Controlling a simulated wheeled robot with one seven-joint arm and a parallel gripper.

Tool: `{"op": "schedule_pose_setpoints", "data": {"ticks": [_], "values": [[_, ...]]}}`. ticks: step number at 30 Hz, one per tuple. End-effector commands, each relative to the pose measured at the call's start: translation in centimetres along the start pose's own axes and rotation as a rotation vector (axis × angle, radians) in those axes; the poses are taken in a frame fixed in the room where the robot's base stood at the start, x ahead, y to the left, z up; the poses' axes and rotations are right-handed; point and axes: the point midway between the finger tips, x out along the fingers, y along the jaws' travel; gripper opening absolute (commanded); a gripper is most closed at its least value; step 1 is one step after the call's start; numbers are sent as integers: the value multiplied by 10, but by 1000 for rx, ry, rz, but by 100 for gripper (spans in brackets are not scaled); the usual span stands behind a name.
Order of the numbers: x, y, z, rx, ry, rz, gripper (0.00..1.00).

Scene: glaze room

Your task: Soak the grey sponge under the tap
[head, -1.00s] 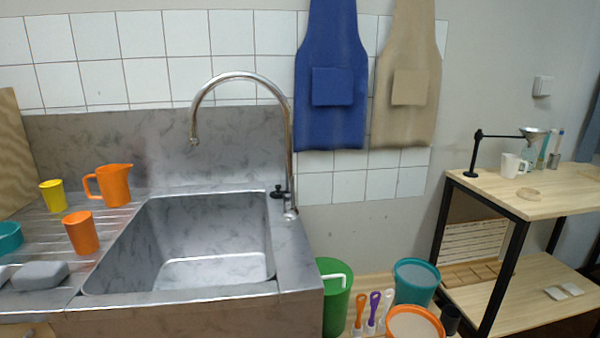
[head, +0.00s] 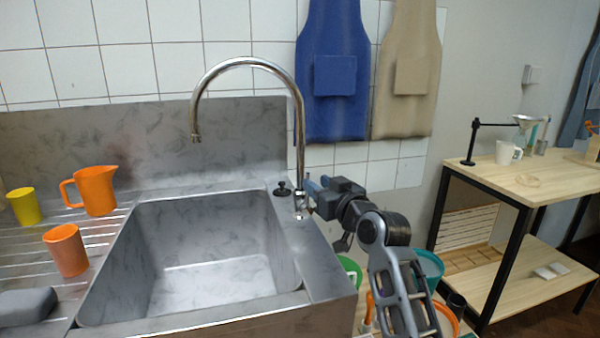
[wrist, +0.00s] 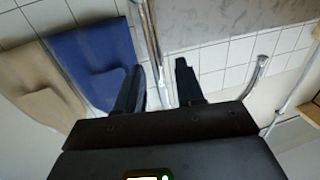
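The grey sponge (head: 25,306) lies on the draining board at the lower left of the head view, partly cut off by the frame edge. The chrome tap (head: 299,110) arches over the empty-looking steel sink (head: 215,285). Its small dark handle (head: 283,189) sits at the foot of the tap. My gripper (head: 312,188) is just right of the tap's foot, far from the sponge. In the wrist view my gripper (wrist: 159,85) is open, its two dark fingers apart. The tap's pipe (wrist: 152,45) shows in the gap between them; I cannot tell whether it touches. No water runs.
An orange cup (head: 67,252), orange jug (head: 96,190) and yellow cup (head: 24,206) stand on the draining board left of the sink. Blue (head: 333,75) and beige (head: 405,75) aprons hang behind my arm. A wooden shelf table (head: 530,180) stands right. The space above the sink is free.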

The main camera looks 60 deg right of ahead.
Motion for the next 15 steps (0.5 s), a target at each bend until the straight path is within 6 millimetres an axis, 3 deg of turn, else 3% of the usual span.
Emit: {"op": "schedule_pose_setpoints", "data": {"ticks": [15], "values": [[68,0,-2,-1,1,-1,38]]}}
